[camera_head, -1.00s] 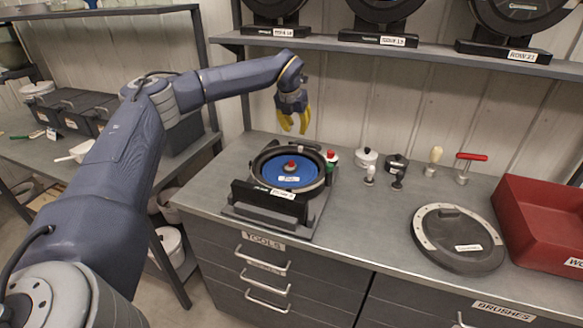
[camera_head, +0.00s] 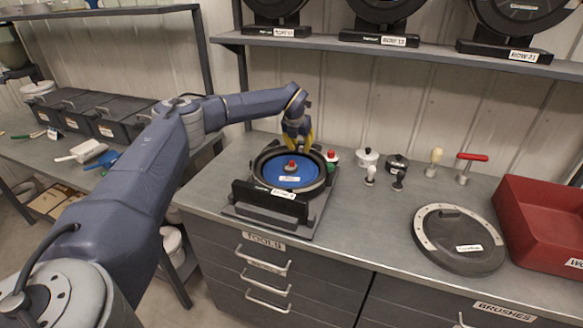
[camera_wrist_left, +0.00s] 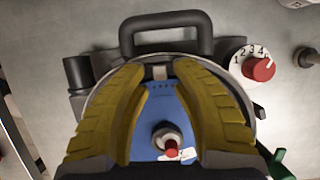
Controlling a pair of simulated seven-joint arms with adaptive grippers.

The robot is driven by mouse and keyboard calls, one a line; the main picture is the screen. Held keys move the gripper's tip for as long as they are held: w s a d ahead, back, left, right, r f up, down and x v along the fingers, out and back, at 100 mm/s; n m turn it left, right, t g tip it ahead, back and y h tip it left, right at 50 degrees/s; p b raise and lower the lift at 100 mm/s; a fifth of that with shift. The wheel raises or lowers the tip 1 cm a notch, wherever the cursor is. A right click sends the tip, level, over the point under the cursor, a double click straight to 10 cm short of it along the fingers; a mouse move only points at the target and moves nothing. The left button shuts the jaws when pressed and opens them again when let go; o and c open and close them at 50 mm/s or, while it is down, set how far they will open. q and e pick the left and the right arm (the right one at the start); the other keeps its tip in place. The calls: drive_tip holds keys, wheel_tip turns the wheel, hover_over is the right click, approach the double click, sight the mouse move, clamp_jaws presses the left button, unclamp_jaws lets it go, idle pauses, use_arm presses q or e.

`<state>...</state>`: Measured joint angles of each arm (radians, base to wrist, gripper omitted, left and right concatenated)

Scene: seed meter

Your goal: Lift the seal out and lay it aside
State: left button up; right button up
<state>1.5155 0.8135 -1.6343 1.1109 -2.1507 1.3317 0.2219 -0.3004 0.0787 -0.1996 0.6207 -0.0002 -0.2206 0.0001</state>
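The seed meter (camera_head: 323,171) stands on the bench, a black round housing with a blue disc (camera_head: 275,176) inside and a red-tipped hub (camera_head: 291,165) at the middle. The disc (camera_wrist_left: 143,137) and hub (camera_wrist_left: 167,140) also show in the left wrist view. I cannot pick out the seal for certain. My left gripper (camera_head: 300,147) is over the far rim of the meter, pointing down. In the left wrist view its yellow fingers (camera_wrist_left: 161,72) are apart, with a small grey-brown piece at the rim between the tips. Whether they touch it cannot be told. My right gripper is not in view.
A red-knobbed numbered dial (camera_wrist_left: 262,69) is beside the meter. Small pots and handled tools stand to the right, then a round black cover (camera_head: 458,240) and a red bin (camera_head: 540,215). A shelf (camera_head: 430,54) with discs hangs above. The bench between meter and cover is clear.

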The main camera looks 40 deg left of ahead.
use_arm(q)
drive_tip(key=shift+x, duration=0.8)
drive_tip(key=shift+o, duration=0.2)
drive_tip(key=shift+f, duration=0.1)
clamp_jaws()
